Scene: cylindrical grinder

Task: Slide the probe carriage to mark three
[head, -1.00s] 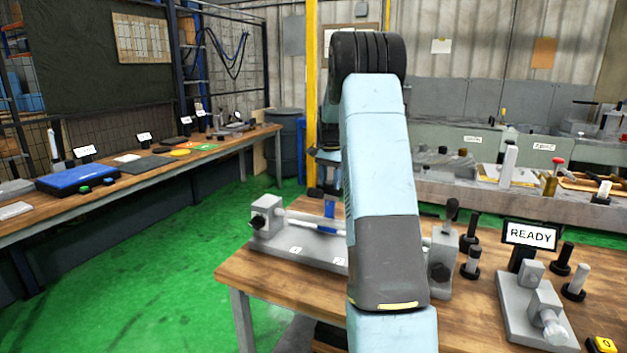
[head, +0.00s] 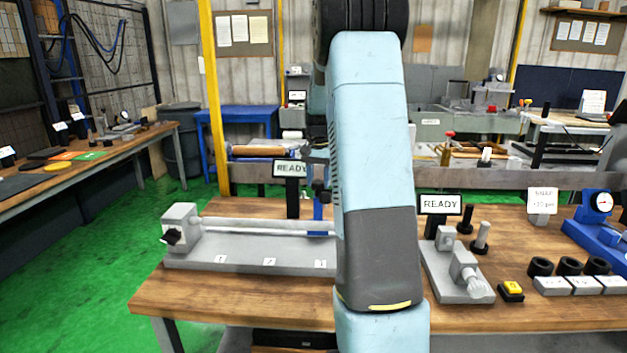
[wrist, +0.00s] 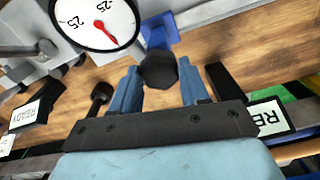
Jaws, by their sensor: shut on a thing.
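The grey measuring fixture (head: 200,250) lies on the wooden bench, with white tags 1 (head: 220,259), 2 (head: 269,262) and 3 (head: 320,264) along its front and a pale rail above. The blue probe carriage (head: 318,211) shows beside my arm, about in line with tag 3; my arm hides its right side and the fixture's right end. In the wrist view my gripper (wrist: 160,72) has its two blue fingers on either side of the carriage's black knob (wrist: 158,68) and is shut on it. A dial (wrist: 95,20) with a red needle is beyond.
A READY sign (head: 440,204) and a grey stand (head: 455,272) are right of my arm. A yellow button (head: 512,289), black rings (head: 568,267) and a blue gauge stand (head: 596,225) are farther right. Another READY sign (head: 289,169) stands behind the rail.

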